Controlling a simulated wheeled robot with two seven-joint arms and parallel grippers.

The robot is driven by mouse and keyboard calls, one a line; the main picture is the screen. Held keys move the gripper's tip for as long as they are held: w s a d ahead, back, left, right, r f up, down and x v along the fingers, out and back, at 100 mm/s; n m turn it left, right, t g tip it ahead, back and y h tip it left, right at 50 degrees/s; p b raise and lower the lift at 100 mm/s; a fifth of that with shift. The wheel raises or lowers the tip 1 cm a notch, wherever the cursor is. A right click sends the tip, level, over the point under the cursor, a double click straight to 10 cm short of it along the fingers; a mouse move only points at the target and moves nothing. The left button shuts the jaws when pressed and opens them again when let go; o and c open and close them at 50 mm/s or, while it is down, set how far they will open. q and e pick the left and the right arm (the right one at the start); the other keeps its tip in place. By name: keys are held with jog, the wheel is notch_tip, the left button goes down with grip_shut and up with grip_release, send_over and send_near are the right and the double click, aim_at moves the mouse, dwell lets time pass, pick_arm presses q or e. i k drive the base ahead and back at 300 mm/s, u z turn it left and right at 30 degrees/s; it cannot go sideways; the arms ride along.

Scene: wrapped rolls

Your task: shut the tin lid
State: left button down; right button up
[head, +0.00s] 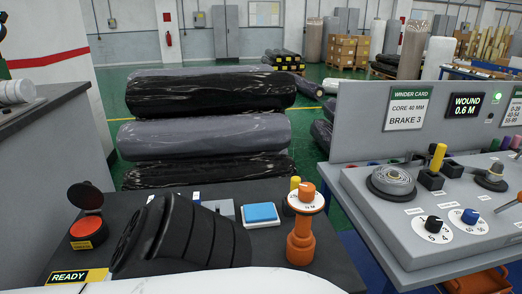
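The only thing like a lidded tin is a small round container (86,230) with an orange-red top, on the dark bench at the lower left in the head view. A dark round lid (85,196) stands raised at its back edge, tilted up and apart from the red top. A small yellow label is on its front. I cannot read that label.
A grey control panel (420,215) with knobs stands at right. Stacked wrapped rolls (205,135) lie behind the bench.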

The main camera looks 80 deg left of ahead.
aim_at(85, 196)
jog(key=z, duration=0.15)
jog(key=k, duration=1.35)
jog(key=u, duration=1.25)
